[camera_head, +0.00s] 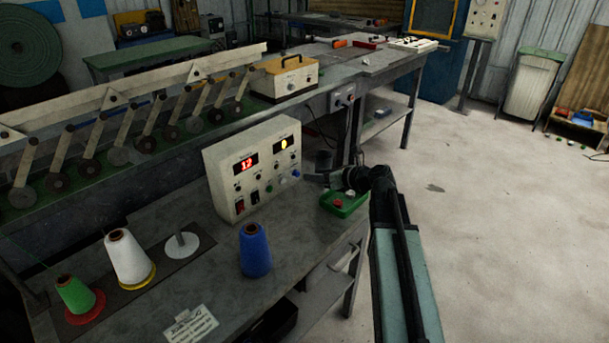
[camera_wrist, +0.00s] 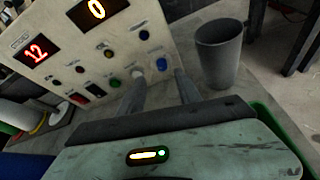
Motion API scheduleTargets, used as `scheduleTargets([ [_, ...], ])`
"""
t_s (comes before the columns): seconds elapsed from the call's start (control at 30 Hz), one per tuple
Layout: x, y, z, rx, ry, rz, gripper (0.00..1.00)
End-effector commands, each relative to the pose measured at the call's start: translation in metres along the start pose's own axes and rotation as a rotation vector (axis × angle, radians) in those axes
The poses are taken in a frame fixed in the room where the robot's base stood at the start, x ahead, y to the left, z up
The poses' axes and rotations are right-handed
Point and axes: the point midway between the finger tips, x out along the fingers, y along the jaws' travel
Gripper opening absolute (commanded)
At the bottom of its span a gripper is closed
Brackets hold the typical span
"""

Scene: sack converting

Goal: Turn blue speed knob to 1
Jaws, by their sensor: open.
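The control box (camera_head: 252,165) is off-white, with a red display reading 12 and a yellow display reading 0. A blue knob (camera_head: 295,173) is at the lower right of its face; the wrist view shows it too (camera_wrist: 162,64). Another small blue round control (camera_wrist: 144,35) is above it. My gripper (camera_head: 312,178) is at the box's right side, in front of the face. In the wrist view its fingers (camera_wrist: 158,78) are open and empty, with the blue knob just beyond, nearer the right fingertip. Contact and the knob's setting cannot be told.
A pale round control (camera_wrist: 138,72) sits beside the left fingertip, with a green one (camera_wrist: 115,84) further left. A grey cup (camera_wrist: 221,52) stands close on the right. A green tray (camera_head: 345,205) lies below my gripper. A blue thread cone (camera_head: 255,250) stands in front.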

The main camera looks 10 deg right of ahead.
Motion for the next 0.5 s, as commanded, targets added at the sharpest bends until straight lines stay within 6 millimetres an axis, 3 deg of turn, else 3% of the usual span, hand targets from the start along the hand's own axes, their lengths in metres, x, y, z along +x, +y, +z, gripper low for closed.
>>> scheduleTargets([
  [0.3, 0.054, -0.007, -0.004, -0.001, 0.001, -0.005, 0.41],
  [0.5, 0.067, -0.007, -0.002, 0.001, 0.000, -0.008, 0.41],
])
